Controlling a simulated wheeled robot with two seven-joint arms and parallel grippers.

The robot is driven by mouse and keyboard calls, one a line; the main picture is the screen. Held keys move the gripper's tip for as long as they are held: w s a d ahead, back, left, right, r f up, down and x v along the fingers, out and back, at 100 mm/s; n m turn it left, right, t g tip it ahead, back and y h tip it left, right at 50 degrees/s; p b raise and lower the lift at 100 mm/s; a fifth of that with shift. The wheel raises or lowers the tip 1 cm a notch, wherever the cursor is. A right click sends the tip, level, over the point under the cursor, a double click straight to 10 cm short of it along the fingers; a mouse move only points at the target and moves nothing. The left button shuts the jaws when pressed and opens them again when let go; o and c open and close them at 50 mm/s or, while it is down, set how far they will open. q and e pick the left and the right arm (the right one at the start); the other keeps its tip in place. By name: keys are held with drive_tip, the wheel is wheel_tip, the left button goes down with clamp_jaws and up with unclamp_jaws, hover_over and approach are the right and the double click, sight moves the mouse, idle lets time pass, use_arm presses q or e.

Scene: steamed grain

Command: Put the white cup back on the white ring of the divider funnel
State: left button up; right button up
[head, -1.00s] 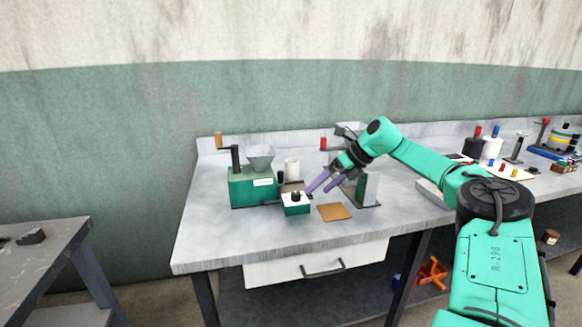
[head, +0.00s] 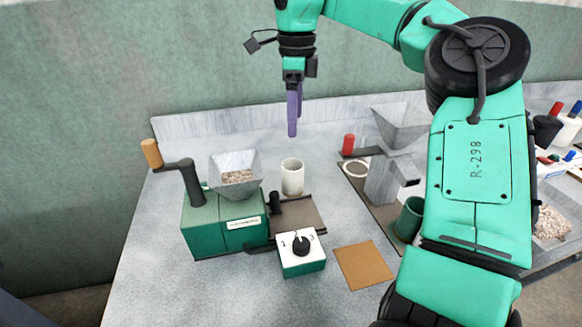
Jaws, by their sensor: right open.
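The white cup (head: 292,179) stands upright on the table behind the dark plate and beside the green mill. The divider funnel (head: 398,128) is a grey hopper on a dark base to the right. Its white ring (head: 355,169) lies flat on the left part of that base, with nothing on it. My right gripper (head: 292,132) points down above the white cup, apart from it and empty. It is open, but its purple fingers overlap from this side. My left gripper is out of view.
The green mill (head: 222,226) with hopper and crank stands left. A dial box (head: 301,254) and a brown mat (head: 364,265) lie in front. A red-topped handle (head: 348,145) rises behind the ring. A green cup (head: 408,219) stands at the divider's right, partly behind my arm.

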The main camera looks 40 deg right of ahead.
sight(293, 168)
drive_tip(key=f, duration=1.4)
drive_tip(key=shift+a, duration=0.4)
drive_tip(key=c, duration=1.4)
